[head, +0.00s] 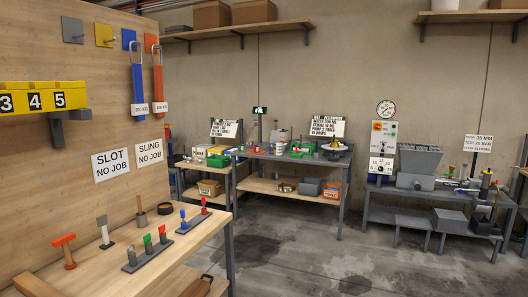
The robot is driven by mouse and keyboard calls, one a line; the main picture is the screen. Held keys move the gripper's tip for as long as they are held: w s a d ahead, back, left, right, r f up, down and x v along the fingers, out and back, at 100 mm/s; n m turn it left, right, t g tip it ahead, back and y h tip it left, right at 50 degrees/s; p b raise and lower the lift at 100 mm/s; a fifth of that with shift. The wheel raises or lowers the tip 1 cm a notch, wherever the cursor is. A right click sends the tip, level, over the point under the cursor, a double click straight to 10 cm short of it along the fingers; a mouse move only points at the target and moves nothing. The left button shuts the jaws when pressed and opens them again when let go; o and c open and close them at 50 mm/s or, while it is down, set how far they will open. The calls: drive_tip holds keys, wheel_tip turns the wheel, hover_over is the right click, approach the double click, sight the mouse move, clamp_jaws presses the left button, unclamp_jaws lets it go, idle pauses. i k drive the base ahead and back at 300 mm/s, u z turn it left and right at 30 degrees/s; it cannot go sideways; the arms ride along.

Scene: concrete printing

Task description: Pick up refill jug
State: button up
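I cannot pick out a refill jug for certain. My gripper is not in view.
A wooden workbench (120,268) with hand tools and two racks of coloured pieces stands close at left, below a tool board (70,190). Shelves with boxes (254,11) hang high on the wall. The concrete floor (300,262) is open ahead, with dark stains.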

sight(278, 145)
drive_tip(key=u, duration=0.15)
drive_tip(key=i, duration=4)
